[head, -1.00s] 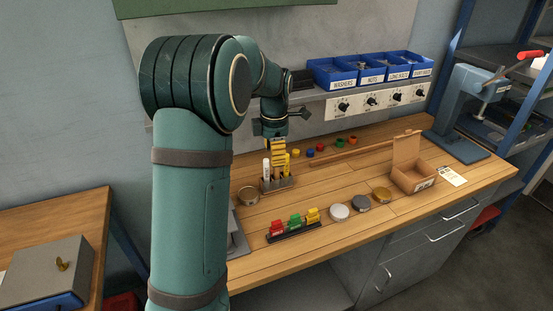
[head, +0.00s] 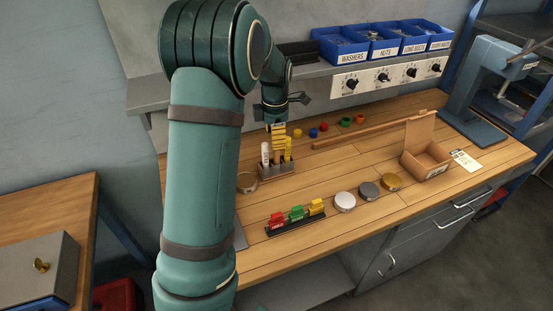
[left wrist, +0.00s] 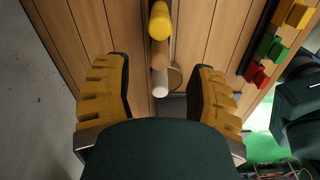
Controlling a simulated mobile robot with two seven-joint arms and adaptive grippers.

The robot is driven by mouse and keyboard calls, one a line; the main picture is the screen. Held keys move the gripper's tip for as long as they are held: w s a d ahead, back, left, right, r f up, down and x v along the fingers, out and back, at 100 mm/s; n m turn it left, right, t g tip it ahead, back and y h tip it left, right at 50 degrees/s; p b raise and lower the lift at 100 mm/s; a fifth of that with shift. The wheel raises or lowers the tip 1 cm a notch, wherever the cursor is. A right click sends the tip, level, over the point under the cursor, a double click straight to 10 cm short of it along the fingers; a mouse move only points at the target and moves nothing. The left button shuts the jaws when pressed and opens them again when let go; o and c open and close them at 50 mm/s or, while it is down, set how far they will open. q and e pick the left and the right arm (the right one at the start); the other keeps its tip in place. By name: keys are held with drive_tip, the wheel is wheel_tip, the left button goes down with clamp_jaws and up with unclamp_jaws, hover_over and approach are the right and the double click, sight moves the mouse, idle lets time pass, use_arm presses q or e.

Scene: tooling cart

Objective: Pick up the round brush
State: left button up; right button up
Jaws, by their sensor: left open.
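A small dark rack (head: 284,170) on the workbench holds upright tools. A white-topped one (head: 265,153) stands at its left and a yellow one (head: 288,147) at its right. My left gripper (head: 279,131) points down above the rack, its yellow finger pads open and empty. In the left wrist view, a yellow round end (left wrist: 159,22), an orange-brown one (left wrist: 159,54) and a white one (left wrist: 160,82) stand in a row between the lines of the two fingers. I cannot tell which is the round brush. My right gripper is not in view.
Round tins (head: 345,201) and a holder with red, green and yellow clips (head: 297,213) lie in front. An open cardboard box (head: 426,158) stands to the right. Blue bins (head: 341,47) sit on the shelf behind. The bench's middle is fairly clear.

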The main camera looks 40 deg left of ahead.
sight(276, 163)
use_arm(q)
drive_tip(key=shift+w+f+b, duration=0.15)
drive_tip(key=shift+f+b, duration=0.55)
drive_tip(key=shift+f, duration=2.7)
drive_tip(key=shift+d+r, duration=0.1)
clamp_jaws()
